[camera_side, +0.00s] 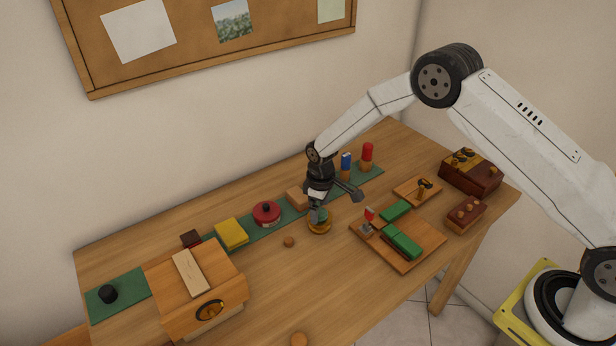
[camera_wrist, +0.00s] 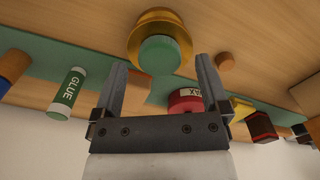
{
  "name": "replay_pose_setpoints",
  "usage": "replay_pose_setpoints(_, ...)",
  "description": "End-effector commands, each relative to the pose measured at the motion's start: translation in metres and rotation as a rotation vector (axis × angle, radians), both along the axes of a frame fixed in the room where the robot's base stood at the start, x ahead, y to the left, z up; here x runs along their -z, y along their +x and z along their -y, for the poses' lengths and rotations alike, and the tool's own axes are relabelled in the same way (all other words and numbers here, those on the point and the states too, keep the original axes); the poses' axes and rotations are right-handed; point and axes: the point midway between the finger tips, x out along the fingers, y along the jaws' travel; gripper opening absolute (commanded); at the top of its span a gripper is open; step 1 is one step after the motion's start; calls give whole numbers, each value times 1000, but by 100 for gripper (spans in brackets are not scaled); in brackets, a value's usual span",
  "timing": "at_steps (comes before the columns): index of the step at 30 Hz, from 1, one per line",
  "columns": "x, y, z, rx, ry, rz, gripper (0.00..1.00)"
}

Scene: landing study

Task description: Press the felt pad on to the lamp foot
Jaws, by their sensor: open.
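The lamp foot (camera_side: 319,229) is a round brass-coloured piece standing on the table below my gripper. It also shows at the top middle of the wrist view (camera_wrist: 162,19). The felt pad (camera_wrist: 160,55) is a green disc on the lamp foot's upper face; in the side view the pad (camera_side: 321,214) is partly hidden by my gripper. In the wrist view it sits towards the near side of the foot; whether it lies flat cannot be told. My gripper (camera_wrist: 161,64) is open, its fingers apart on either side of the pad, with no visible contact. In the side view my gripper (camera_side: 317,209) is just above the foot.
A red tin (camera_side: 267,213), a yellow block (camera_side: 231,233) and a glue stick (camera_wrist: 67,93) stand on or along the green strip (camera_side: 118,292). A wooden tray (camera_side: 405,264) with green blocks is to the right. A small wooden disc (camera_side: 289,242) lies left of the foot. The front table is fairly clear.

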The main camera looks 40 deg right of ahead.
Motion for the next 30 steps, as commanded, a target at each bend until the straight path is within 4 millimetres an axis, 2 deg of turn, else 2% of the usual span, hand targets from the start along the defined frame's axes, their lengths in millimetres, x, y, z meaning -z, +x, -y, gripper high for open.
replay_pose_setpoints(15, -58, 0, 0, 0, 0, 2, 95)
replay_pose_setpoints(30, -73, -4, 1, 11, 1, 5, 95)
